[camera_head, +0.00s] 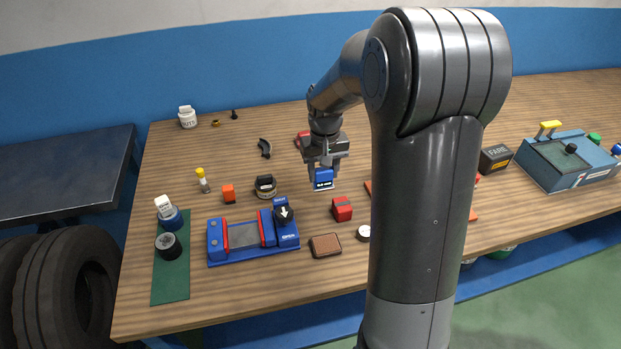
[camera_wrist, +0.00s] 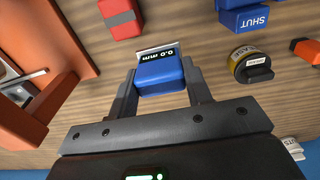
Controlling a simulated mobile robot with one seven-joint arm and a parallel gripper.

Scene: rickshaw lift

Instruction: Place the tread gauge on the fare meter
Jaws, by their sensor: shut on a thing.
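The tread gauge (camera_head: 324,180) is a small blue block with a dark display. In the wrist view the gauge (camera_wrist: 160,76) shows "0.0 mm" and a pale metal edge at its far end. My gripper (camera_head: 323,172) is shut on it, with one finger on each side, over the middle of the table. How high it is above the wood is hard to tell. The fare meter (camera_head: 495,158) is a dark box marked "FARE" on the right of the table, beyond my arm in the head view. It is well apart from the gauge.
A red block (camera_head: 342,208) and a brown wallet-like item (camera_head: 325,245) lie in front of my gripper. A blue fixture (camera_head: 226,241) and a round dark tin (camera_head: 265,186) lie left. My arm hides part of an orange tray (camera_wrist: 50,105).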

